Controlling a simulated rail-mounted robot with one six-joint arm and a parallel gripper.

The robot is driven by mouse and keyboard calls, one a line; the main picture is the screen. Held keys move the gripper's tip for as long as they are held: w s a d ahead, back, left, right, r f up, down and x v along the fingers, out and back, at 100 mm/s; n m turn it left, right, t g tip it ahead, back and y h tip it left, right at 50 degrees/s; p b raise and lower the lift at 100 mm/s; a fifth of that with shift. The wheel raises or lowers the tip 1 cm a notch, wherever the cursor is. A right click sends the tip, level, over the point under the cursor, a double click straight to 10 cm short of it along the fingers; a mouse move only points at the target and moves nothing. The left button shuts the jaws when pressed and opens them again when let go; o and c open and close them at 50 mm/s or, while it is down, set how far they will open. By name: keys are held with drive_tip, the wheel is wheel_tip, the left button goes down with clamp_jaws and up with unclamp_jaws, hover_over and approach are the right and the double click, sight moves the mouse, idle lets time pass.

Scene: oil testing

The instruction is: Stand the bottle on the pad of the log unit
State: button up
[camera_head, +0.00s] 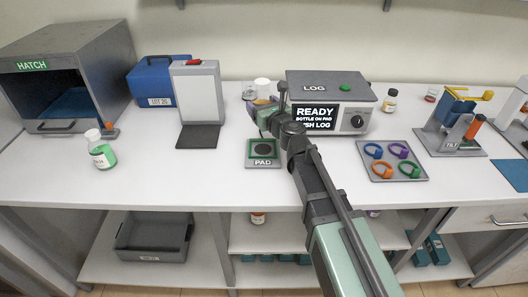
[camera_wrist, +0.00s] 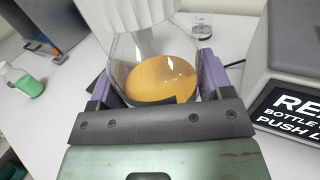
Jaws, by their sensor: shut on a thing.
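My gripper (camera_head: 262,108) is shut on a bottle with a white ribbed cap (camera_head: 262,85) and amber liquid. In the wrist view the clear bottle (camera_wrist: 156,72) sits between the purple fingers, its cap toward the top edge. The gripper hides much of the bottle in the head view. The grey log unit (camera_head: 329,88) stands to the right, its screen reading READY, BOTTLE ON PAD. Its green-edged pad (camera_head: 263,162), with a dark round centre, lies in front and looks empty. The bottle appears behind the pad; its height above the bench is unclear.
A white panel stand (camera_head: 196,92) and a green-liquid bottle (camera_head: 102,152) are left of the pad. A glass beaker (camera_head: 248,92) stands behind my gripper. A tray of coloured rings (camera_head: 393,175) lies to the right.

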wheel_tip(320, 180, down, 12)
drive_tip(key=b, duration=0.9)
drive_tip(key=shift+f, duration=0.1)
drive_tip(key=shift+d+r, duration=0.1)
drive_tip(key=shift+r, duration=0.25)
drive_tip(key=shift+f, duration=0.25)
drive_tip(key=o, duration=1.2)
drive_tip(key=shift+r, duration=0.1)
drive_tip(key=shift+r, duration=0.15)
drive_tip(key=v, duration=1.2)
